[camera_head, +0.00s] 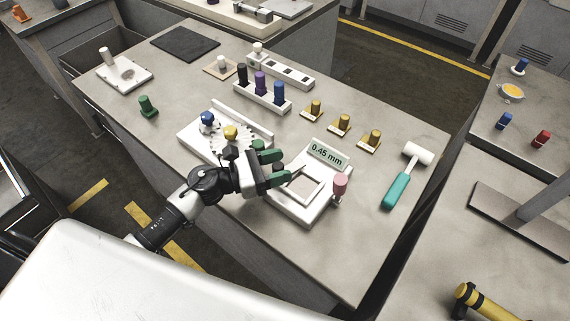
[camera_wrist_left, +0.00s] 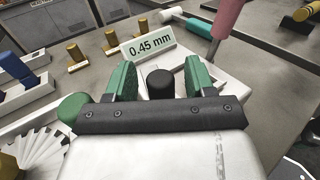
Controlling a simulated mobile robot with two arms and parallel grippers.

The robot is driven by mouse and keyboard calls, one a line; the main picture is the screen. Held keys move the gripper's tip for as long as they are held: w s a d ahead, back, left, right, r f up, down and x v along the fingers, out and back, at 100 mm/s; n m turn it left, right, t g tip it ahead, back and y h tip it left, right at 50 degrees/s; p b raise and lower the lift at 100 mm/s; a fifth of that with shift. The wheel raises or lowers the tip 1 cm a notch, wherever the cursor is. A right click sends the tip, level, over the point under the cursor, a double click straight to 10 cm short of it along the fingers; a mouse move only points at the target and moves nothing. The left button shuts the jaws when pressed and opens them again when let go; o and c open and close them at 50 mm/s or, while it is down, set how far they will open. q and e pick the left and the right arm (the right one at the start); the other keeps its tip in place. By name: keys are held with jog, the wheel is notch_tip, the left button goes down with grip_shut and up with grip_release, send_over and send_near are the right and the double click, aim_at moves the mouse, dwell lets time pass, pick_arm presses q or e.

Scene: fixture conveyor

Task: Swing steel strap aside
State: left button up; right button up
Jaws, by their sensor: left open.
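A white fixture plate (camera_head: 301,215) carries a "0.45 mm" sign (camera_head: 327,153), a pale flat frame (camera_head: 311,202) and an upright pink handle (camera_head: 340,184). I cannot clearly tell the steel strap apart from the pale parts. My left gripper (camera_head: 275,164) has green fingers and is at the fixture's left edge. In the left wrist view, the gripper (camera_wrist_left: 161,84) is open, with a black round knob (camera_wrist_left: 160,83) between its fingers. I cannot tell whether they touch it. The sign (camera_wrist_left: 150,48) and pink handle (camera_wrist_left: 227,18) stand beyond. My right gripper is not in view.
A white gear fixture (camera_head: 195,141) with blue and yellow knobs stands left of the gripper. A teal-handled mallet (camera_head: 398,190) lies to the right. Several yellow-brown pegs (camera_head: 341,123) and a peg rack (camera_head: 262,97) stand behind. The table's front right is clear.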

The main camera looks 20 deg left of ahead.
pick_arm(q)
jog(key=b+v, duration=0.2)
jog(key=v, duration=0.6)
jog(key=shift+f+b, duration=0.2)
jog(key=shift+b, duration=0.1)
jog(key=shift+s+a+r, duration=0.2)
jog(key=shift+s+a, duration=0.1)
jog(key=shift+a, duration=0.05)
jog(key=shift+c, duration=0.2)
